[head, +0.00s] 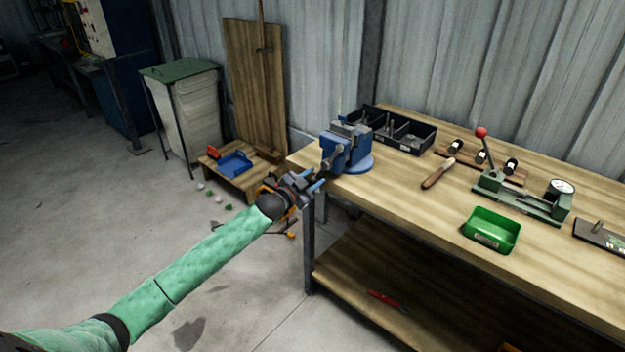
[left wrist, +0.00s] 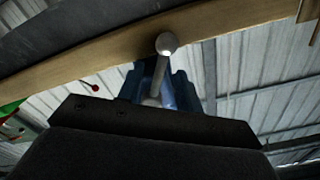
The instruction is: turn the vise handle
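The blue bench vise (head: 345,151) stands on its round base at the left corner of the wooden workbench. My right gripper is not in view.
The workbench (head: 400,205) carries a black divided bin (head: 408,134), a green tray (head: 490,230), a wooden-handled tool (head: 438,174) and a green press with a red knob (head: 482,132). A red tool lies on the lower shelf (head: 360,270). The floor at left is mostly open.

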